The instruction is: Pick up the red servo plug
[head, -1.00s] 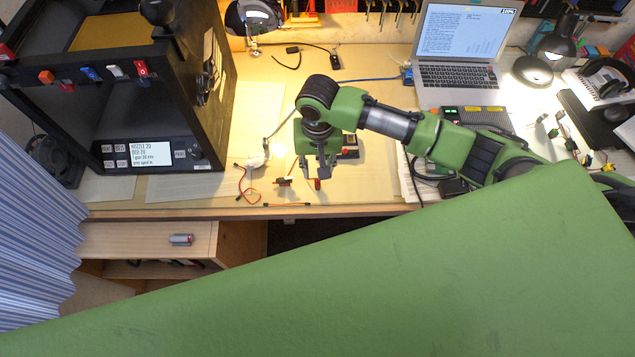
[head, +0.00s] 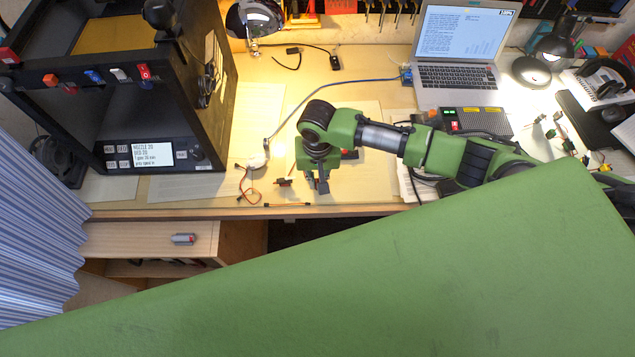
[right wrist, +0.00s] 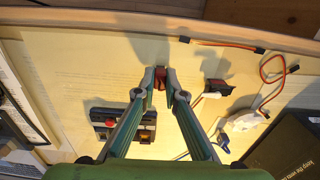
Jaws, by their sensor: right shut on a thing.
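The red servo plug (right wrist: 160,77) is a small dark red block between the fingertips in the right wrist view. My right gripper (right wrist: 161,84) is shut on it, one finger on each side. In the head view my right gripper (head: 319,184) points down near the front edge of the desk, and the plug is hidden there by the fingers. Whether the plug touches the desk is hard to tell. My left gripper is not in view.
A small dark part (head: 284,183) lies left of the gripper, near a white servo (head: 257,160) with red-orange wires. A thin cable (head: 287,205) lies along the desk edge. A black printer (head: 110,100) stands at left, a laptop (head: 460,45) at back right.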

